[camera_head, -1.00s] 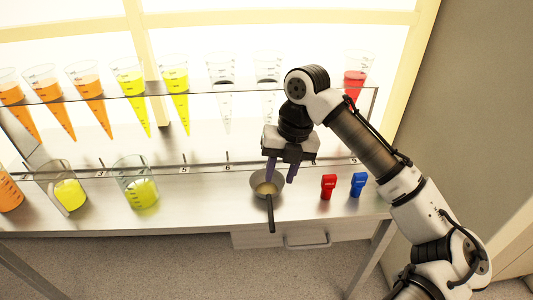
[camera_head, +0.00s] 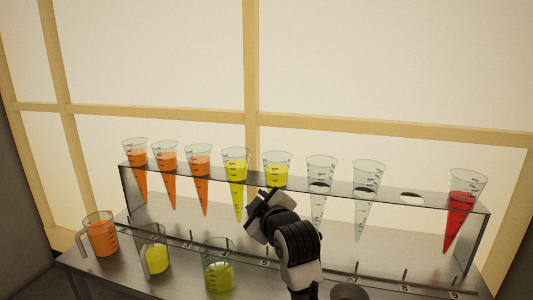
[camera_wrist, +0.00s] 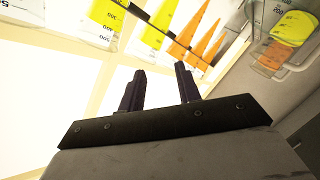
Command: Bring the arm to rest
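My gripper (camera_head: 260,208) is raised in front of the shelf in the head view, near the yellow cones. In the wrist view its two dark fingers (camera_wrist: 159,88) stand apart with nothing between them. The wrist view looks up at blurred yellow and orange cones and a tilted-looking beaker with yellow liquid (camera_wrist: 290,30). My arm runs down to the bottom edge of the head view; its lower links are out of view.
The clear rack (camera_head: 412,198) holds orange, yellow and clear cones, an empty hole, and a red cone (camera_head: 461,208) at right. An orange jug (camera_head: 101,238) and two yellow beakers (camera_head: 154,258) (camera_head: 218,277) stand in front. The bright window is behind.

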